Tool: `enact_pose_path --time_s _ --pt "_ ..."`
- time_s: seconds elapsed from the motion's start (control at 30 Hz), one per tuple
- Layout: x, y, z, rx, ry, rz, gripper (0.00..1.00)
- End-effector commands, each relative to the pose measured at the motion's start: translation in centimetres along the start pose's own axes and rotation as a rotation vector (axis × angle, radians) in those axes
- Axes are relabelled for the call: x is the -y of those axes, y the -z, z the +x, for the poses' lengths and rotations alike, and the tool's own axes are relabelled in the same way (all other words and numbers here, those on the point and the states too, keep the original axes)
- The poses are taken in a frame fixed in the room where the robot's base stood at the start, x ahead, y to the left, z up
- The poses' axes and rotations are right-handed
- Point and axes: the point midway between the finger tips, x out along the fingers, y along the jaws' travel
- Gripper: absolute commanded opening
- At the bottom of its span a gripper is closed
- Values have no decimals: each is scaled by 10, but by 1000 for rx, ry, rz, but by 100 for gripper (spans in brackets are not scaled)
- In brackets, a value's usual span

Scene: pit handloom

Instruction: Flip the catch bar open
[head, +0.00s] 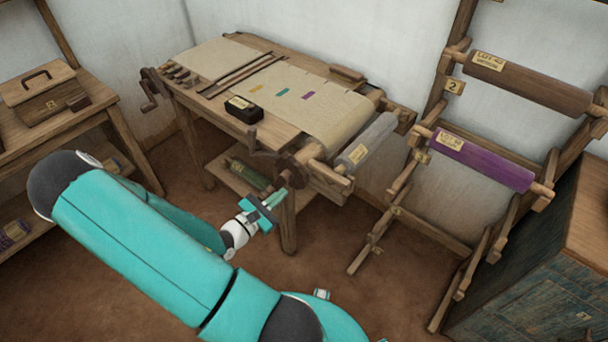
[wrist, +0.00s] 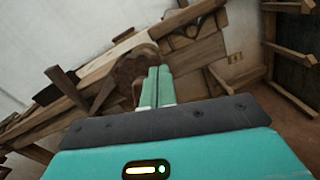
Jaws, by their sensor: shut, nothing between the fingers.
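The wooden handloom (head: 250,100) stands in the middle of the head view, with pale cloth over its top. A dark toothed wheel (head: 290,165) is at its near right corner; it also shows in the wrist view (wrist: 130,70). A dark bar (head: 264,152) beside the wheel looks like the catch bar. A dark upright piece left of the wheel in the wrist view (wrist: 65,88) may be the same bar; I cannot tell its exact position. My gripper (head: 277,195) is shut and empty, just in front of the wheel. Its fingertips (wrist: 159,71) overlap the wheel's right side in the wrist view; contact is unclear.
A black box (head: 243,109) sits on the loom's near edge. A grey roller (head: 367,140) lies at its right end. A rack with a brown roll (head: 525,82) and a purple roll (head: 482,160) stands at right. A side table (head: 60,115) is at left. Floor is open in front.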

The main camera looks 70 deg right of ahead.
Motion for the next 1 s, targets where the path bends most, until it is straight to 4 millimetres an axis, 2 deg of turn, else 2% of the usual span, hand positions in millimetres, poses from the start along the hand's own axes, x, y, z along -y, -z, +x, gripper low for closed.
enact_pose_path --time_s 0.1,0.57,0.67,1.0 --pt "3 5 8 16 -35 -41 0" --pt "3 6 13 18 -42 -48 0" --pt "3 6 24 19 -40 -49 0" --pt "0 4 85 20 -39 -48 0"
